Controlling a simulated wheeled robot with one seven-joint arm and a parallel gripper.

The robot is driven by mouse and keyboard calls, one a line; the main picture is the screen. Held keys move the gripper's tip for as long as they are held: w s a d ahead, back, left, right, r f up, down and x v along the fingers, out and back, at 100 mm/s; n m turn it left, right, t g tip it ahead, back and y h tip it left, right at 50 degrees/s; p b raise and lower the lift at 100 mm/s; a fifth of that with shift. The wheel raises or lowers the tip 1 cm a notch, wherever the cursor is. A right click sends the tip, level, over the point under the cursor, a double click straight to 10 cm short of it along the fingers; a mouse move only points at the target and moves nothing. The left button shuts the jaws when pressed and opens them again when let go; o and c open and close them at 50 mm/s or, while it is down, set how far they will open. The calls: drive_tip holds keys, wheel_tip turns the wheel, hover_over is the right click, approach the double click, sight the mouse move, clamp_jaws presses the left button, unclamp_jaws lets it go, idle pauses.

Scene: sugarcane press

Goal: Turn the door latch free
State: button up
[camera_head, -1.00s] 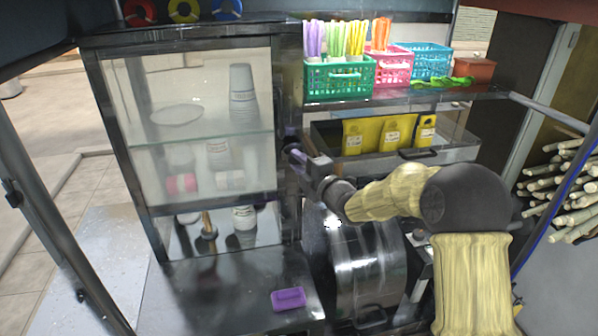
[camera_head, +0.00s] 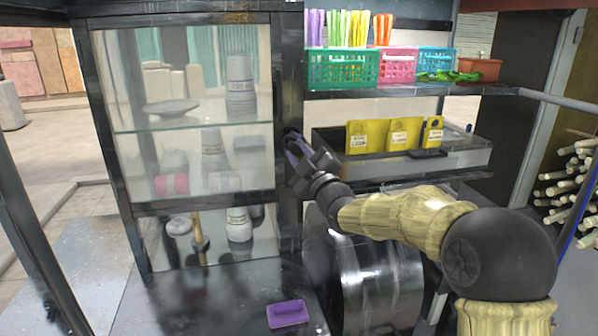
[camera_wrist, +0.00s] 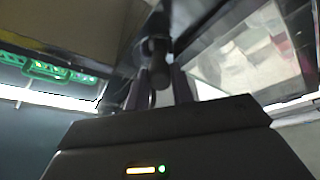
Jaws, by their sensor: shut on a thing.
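The glass-fronted cabinet (camera_head: 204,200) with a dark metal frame stands at left in the head view. My gripper (camera_head: 292,150) is at the cabinet's right front post. In the wrist view, my gripper's two fingers (camera_wrist: 160,88) stand on either side of a dark knob-like door latch (camera_wrist: 158,66) and are shut on it. The latch is mostly hidden behind the gripper in the head view, so its exact angle cannot be told. The cabinet's glass door looks closed.
A purple sponge-like block (camera_head: 288,314) lies on the dark counter (camera_head: 200,305). A shelf at right holds a green basket (camera_head: 342,69) and other baskets. A tray (camera_head: 470,155) with yellow packets is below. A shiny metal drum (camera_head: 375,280) stands under my arm.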

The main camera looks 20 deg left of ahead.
drive_tip(key=shift+a+f+m+t+h+b, duration=0.1)
drive_tip(key=shift+m+t+h+b, duration=0.6)
drive_tip(key=shift+m+b, duration=1.15)
drive_tip(key=shift+a+f+m+t+h+b, duration=0.1)
drive_tip(key=shift+m+t+h+b, duration=0.65)
drive_tip(key=shift+m+b, duration=1.1)
drive_tip(key=shift+f+m+t+h+b, duration=0.1)
drive_tip(key=shift+m+t+h+b, duration=0.75)
drive_tip(key=shift+m, duration=1.55)
drive_tip(key=shift+r+y+b, duration=0.1)
drive_tip(key=shift+y+b, duration=0.2)
drive_tip(key=shift+b, duration=0.15)
drive_tip(key=o, duration=1)
drive_tip(key=shift+s+r, duration=0.1)
drive_tip(key=shift+s, duration=0.1)
drive_tip(key=b+v, duration=0.4)
drive_tip(key=v, duration=1.3)
drive_tip(key=shift+d, duration=0.1)
